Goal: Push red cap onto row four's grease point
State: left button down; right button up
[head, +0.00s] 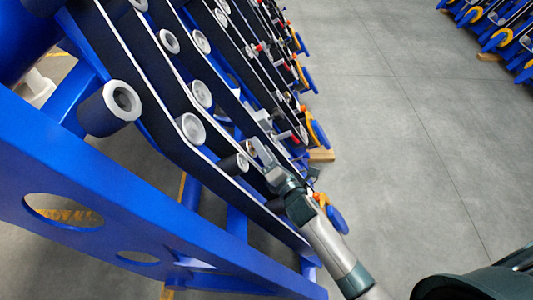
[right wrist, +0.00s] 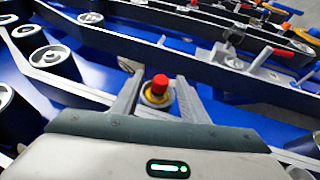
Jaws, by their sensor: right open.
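A small red cap (right wrist: 160,82) shows in the right wrist view, upright over a yellow ring and a round grey base, the grease point (right wrist: 157,97). I cannot tell how firmly it sits there. My right gripper (right wrist: 158,78) is open, with one finger on each side of the cap and no clear grip on it. In the head view my right gripper (head: 265,157) reaches in from the lower right to the blue chassis rows (head: 175,100). Its fingers and the bars hide this cap there. My left gripper is not in view.
Long dark bars with grey round bosses (head: 191,130) run close beside the gripper. Other red-tipped parts (right wrist: 281,52) and orange and blue parts line the row ends. A big blue beam (head: 120,205) crosses the lower left. Grey floor (head: 400,120) at the right is clear.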

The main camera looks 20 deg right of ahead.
jog(key=shift+s, duration=0.1)
jog(key=shift+s+d+f, duration=0.1)
jog(key=shift+s, duration=0.45)
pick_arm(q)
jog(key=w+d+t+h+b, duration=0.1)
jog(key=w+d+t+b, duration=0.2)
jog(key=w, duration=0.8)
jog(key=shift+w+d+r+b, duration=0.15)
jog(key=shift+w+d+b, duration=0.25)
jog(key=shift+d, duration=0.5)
pick_arm(e)
jog(key=s+d, duration=0.2)
jog(key=s, duration=1.3)
jog(key=shift+s+d+r, duration=0.2)
jog(key=shift+s+d, duration=0.2)
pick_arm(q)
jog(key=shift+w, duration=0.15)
pick_arm(e)
jog(key=shift+f, duration=0.1)
